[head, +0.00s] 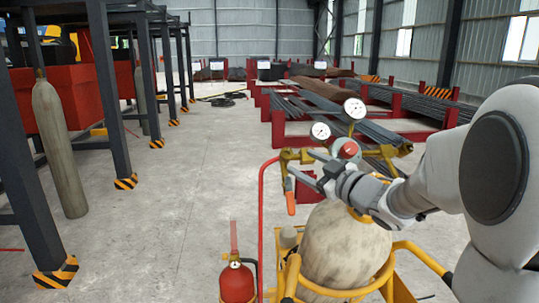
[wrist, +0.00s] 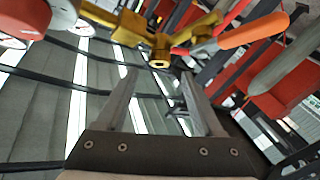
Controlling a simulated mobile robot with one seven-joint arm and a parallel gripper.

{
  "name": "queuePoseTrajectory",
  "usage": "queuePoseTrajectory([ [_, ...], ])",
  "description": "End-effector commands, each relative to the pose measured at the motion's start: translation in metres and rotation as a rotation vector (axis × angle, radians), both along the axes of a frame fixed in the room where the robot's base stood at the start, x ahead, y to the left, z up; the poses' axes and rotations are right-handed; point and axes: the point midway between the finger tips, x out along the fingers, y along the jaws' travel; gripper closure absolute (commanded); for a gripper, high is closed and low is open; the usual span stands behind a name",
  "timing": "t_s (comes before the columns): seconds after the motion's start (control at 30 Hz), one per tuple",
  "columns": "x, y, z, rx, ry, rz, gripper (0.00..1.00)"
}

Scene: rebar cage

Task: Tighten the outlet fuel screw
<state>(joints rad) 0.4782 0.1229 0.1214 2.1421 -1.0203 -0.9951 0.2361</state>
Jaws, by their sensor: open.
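A brass regulator (head: 300,155) with two white dial gauges (head: 320,131) and a red knob (head: 348,149) sits on top of a worn, pale gas cylinder (head: 345,245). My gripper (head: 302,163) reaches in from the right at the regulator's height, pointing left. In the wrist view my gripper (wrist: 160,75) is open and empty, its two fingers apart. A brass fitting with a round open end (wrist: 159,63) shows just beyond and between the fingertips; contact cannot be told. Which brass part is the outlet fuel screw is not certain. An orange-handled lever (head: 290,198) hangs at the regulator's left.
A yellow cart frame (head: 290,275) with a red upright bar (head: 262,210) surrounds the cylinder. A red extinguisher (head: 237,283) stands at its left. Dark posts (head: 110,95) and another cylinder (head: 60,150) are at left. The floor between is clear.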

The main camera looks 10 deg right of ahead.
Motion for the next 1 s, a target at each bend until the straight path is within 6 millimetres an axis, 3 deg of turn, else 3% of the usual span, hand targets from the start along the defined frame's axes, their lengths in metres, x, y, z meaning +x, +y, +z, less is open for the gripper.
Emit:
queuePoseTrajectory([
  [0.2, 0.041, 0.02, 0.0, 0.001, 0.0, 0.001, 0.31],
  [0.4, 0.064, 0.03, 0.0, 0.001, 0.0, 0.0, 0.31],
  [0.8, 0.07, 0.033, 0.0, 0.0, 0.0, -0.001, 0.31],
  [1.0, 0.07, 0.033, 0.0, 0.0, 0.0, -0.001, 0.67],
])
